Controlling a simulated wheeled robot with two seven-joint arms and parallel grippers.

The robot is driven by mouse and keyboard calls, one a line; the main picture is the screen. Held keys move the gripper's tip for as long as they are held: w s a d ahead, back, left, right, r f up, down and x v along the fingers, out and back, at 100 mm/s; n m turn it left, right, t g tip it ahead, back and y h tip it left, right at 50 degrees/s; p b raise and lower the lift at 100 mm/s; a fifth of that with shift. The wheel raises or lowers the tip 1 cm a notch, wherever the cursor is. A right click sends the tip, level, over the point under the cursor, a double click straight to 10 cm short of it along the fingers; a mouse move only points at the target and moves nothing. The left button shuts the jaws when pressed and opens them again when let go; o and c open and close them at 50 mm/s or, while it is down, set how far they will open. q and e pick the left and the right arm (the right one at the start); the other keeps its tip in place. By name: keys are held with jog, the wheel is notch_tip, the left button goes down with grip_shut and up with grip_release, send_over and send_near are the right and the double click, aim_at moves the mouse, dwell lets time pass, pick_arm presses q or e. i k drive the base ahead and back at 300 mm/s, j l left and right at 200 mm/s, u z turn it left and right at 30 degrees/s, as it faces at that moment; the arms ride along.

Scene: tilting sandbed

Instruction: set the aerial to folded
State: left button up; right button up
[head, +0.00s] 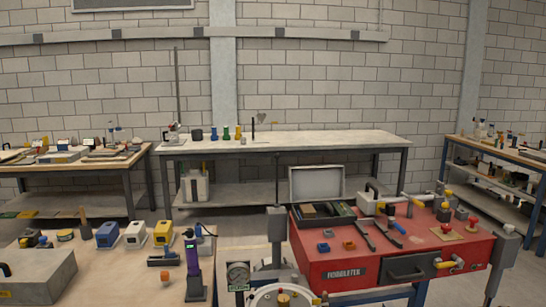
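I cannot tell for certain which part is the aerial. A tall thin dark rod (177,85) stands upright at the left end of the back bench, above a small device (174,134). Another thin upright rod (277,178) rises from a grey post at the left of the red sandbed. A purple upright handheld unit (193,262) with a small lit display stands on the near left table; any aerial on it is too small to make out. Neither of my grippers shows in the head view.
The red sandbed case (410,262) carries a black tray (322,216), blocks, valves and handles. A round gauge (238,274) stands left of it. The near left table (120,285) holds a grey box and several coloured units. The back bench top (330,142) is mostly clear on its right.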

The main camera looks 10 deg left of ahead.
aim_at(276, 205)
jog(key=i+l, duration=0.2)
jog(key=l, duration=0.2)
jog(key=i+l, duration=0.15)
jog(key=l, duration=0.2)
jog(key=i+l, duration=0.2)
jog(key=l, duration=0.2)
jog(key=i+l, duration=0.15)
jog(key=l, duration=0.2)
jog(key=i+l, duration=0.2)
jog(key=l, duration=0.2)
jog(key=i+l, duration=0.15)
jog(key=l, duration=0.2)
jog(key=i+l, duration=0.2)
jog(key=l, duration=0.2)
jog(key=i+l, duration=0.15)
jog(key=l, duration=0.2)
jog(key=u, duration=0.05)
